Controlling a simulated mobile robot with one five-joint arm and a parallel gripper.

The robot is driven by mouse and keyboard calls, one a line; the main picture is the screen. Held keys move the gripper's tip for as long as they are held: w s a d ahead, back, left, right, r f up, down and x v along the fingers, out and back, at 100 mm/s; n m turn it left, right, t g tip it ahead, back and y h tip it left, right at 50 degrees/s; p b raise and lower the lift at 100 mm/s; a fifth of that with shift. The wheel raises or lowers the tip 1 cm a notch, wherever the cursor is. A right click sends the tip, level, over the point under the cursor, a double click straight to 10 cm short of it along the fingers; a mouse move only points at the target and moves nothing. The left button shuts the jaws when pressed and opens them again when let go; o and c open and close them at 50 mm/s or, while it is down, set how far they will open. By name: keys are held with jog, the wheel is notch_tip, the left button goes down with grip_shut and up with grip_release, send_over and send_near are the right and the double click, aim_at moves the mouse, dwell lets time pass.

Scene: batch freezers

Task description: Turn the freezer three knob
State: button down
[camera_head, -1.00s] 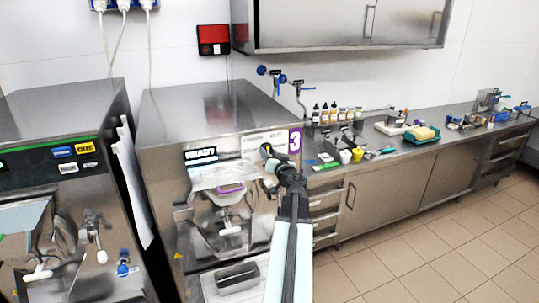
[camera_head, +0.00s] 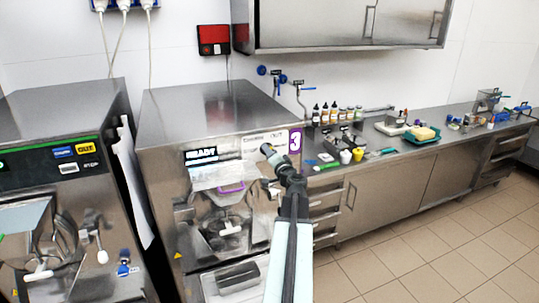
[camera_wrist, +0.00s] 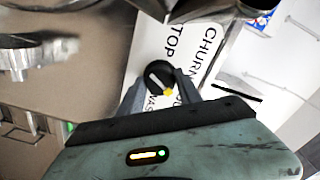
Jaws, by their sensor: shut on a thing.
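Freezer three (camera_head: 214,112) is the steel machine with a purple "3" label (camera_head: 295,140) at its front right corner. Its black knob (camera_wrist: 159,75) with a yellow mark sits on a white label plate (camera_wrist: 178,48) with words such as "TOP" and "CHURN" in the wrist view. My gripper (camera_wrist: 161,90) is shut on the knob, with a finger on each side. In the head view my gripper (camera_head: 268,153) is at the front panel, left of the "3" label, and hides the knob there. The yellow mark points down and right in the wrist view.
Another freezer (camera_head: 60,150) stands close on the left. A steel counter (camera_head: 385,165) with bottles and tools runs along the wall on the right. A wall cabinet (camera_head: 345,25) hangs above. The tiled floor (camera_head: 400,250) at the right is clear.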

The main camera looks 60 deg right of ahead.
dwell(0.5)
jog(key=c, duration=0.8)
grip_release()
jog(key=shift+c, duration=0.2)
jog(key=v, duration=0.8)
jog(key=shift+f, duration=0.1)
